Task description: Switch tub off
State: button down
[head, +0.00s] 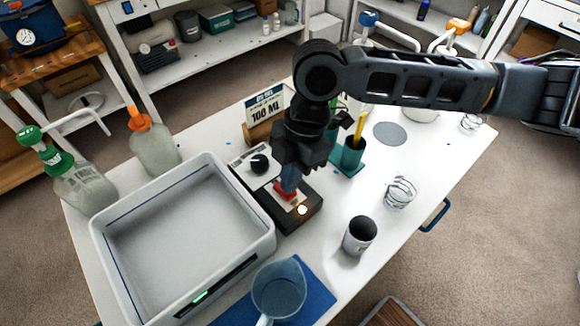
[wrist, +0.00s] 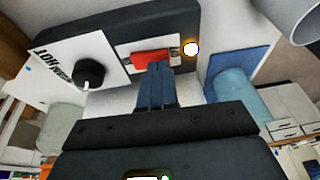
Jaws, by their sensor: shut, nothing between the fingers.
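The tub (head: 120,276) is a large white open basin at the left of the table in the head view, with a green light on its front rim. Beside it is a black control box (head: 305,218) with a red switch (head: 284,192), a black knob (head: 259,164) and a glowing lamp (head: 302,210). The wrist view shows the red switch (wrist: 150,57), the knob (wrist: 90,73) and the lit lamp (wrist: 191,49). My gripper (head: 288,186) is shut and empty, with its fingertips at the red switch; I cannot tell whether they touch it. The fingers partly hide the switch.
A clear jug (head: 279,290) stands on a blue mat (head: 318,289) in front of the box. A dark-mouthed cup (head: 359,235) and a glass (head: 400,192) stand to the right. A sign (head: 265,104) and a teal pen holder (head: 353,152) stand behind. Spray bottles (head: 153,145) stand behind the tub.

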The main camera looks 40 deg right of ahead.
jog(key=b, duration=0.1)
jog(key=f+t+b, duration=0.1)
jog(key=shift+s+f+b, duration=0.25)
jog(key=shift+s+b, duration=0.05)
jog(key=shift+r+p, duration=0.4)
jog(key=shift+w, duration=0.1)
jog(key=shift+w+r, duration=0.1)
jog(key=shift+w, duration=0.65)
jog(key=shift+r, duration=0.1)
